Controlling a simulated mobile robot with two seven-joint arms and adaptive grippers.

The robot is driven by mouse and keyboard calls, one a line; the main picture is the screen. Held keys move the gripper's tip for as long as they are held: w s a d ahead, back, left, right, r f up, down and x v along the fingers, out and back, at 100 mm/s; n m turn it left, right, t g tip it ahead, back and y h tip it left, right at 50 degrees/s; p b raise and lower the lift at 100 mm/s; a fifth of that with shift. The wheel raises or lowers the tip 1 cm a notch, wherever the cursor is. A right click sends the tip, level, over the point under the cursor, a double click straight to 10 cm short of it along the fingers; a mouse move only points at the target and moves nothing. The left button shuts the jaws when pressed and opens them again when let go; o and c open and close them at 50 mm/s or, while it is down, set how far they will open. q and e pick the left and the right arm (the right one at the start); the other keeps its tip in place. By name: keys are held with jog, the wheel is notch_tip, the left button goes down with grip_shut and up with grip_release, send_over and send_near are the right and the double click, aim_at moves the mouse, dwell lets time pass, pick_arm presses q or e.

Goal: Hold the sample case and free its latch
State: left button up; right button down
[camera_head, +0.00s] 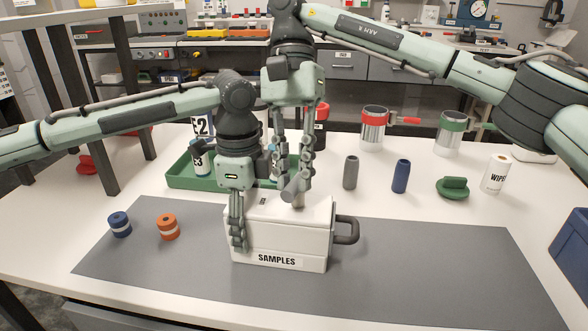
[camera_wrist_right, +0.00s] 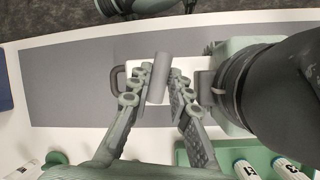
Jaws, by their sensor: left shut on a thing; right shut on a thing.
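The white sample case (camera_head: 300,238) stands on the grey mat, lid closed, its SAMPLES label facing front. A dark handle (camera_head: 347,231) sticks out of its right end. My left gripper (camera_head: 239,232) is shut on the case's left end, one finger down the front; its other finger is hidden. A grey cylindrical latch bar (camera_head: 291,190) sits above the lid, tilted. My right gripper (camera_head: 295,178) points down over the lid and is shut on this bar. In the right wrist view the bar (camera_wrist_right: 159,78) lies between both fingers.
A green tray (camera_head: 183,180) with bottles lies behind. The mat's right side is clear.

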jog(key=c, duration=1.4)
grip_release()
jog(key=v, duration=0.8)
jog(key=shift+d, duration=0.15)
jog(key=shift+o, duration=0.5)
